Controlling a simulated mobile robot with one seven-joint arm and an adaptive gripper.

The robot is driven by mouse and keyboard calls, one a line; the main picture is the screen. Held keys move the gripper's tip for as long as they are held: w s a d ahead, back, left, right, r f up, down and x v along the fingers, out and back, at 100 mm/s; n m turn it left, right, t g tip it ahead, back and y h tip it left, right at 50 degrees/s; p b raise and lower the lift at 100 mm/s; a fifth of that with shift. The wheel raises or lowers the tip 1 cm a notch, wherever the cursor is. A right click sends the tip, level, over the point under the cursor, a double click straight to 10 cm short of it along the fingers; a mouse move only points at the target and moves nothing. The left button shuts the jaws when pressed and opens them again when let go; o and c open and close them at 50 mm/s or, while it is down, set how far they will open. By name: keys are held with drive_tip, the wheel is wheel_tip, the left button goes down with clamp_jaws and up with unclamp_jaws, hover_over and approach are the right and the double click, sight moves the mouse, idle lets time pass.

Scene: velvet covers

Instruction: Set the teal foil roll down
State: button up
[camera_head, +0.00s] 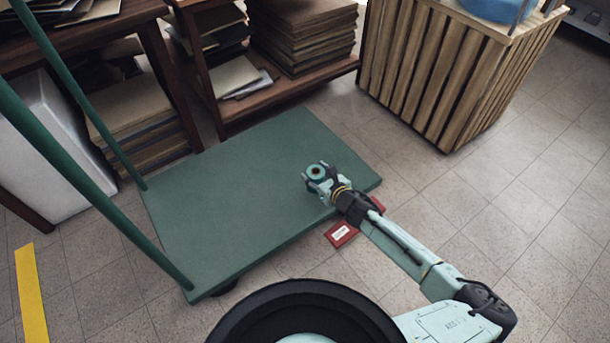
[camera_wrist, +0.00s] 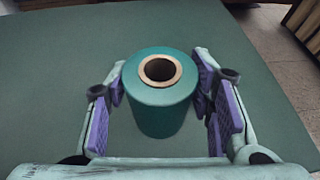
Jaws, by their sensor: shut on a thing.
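The teal foil roll (camera_wrist: 160,105) stands upright between my gripper's purple finger pads in the wrist view, its cardboard core facing up. In the head view the roll (camera_head: 316,171) shows at the end of my arm, over the right part of the green flatbed cart (camera_head: 230,190). My gripper (camera_head: 318,177) is shut on the roll; it also shows in the wrist view (camera_wrist: 160,92). The green deck (camera_wrist: 60,70) lies below and around the roll. Whether the roll's base touches the deck, I cannot tell.
A red box with a white label (camera_head: 341,234) lies on the floor by the cart's near right edge. The cart's handle (camera_head: 90,180) rises at left. Wooden shelves with stacks (camera_head: 300,40) and a slatted crate (camera_head: 440,75) stand behind. The rest of the deck is bare.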

drive_tip(key=shift+w+a+f, duration=0.65)
drive_tip(key=shift+a+f, duration=0.05)
drive_tip(key=shift+f, duration=0.25)
drive_tip(key=shift+w+a+f, duration=0.65)
drive_tip(key=shift+a+f, duration=0.05)
drive_tip(key=shift+f, duration=0.25)
drive_tip(key=shift+b, duration=0.3)
drive_tip(key=shift+f, duration=0.15)
drive_tip(key=o, duration=1.3)
drive_tip(key=shift+c, duration=0.2)
drive_tip(key=shift+s+d+r, duration=0.1)
drive_tip(key=shift+d+r, duration=0.05)
drive_tip(key=shift+r, duration=0.1)
drive_tip(key=p+v, duration=0.1)
drive_tip(key=v, duration=1)
drive_tip(key=shift+s, duration=0.3)
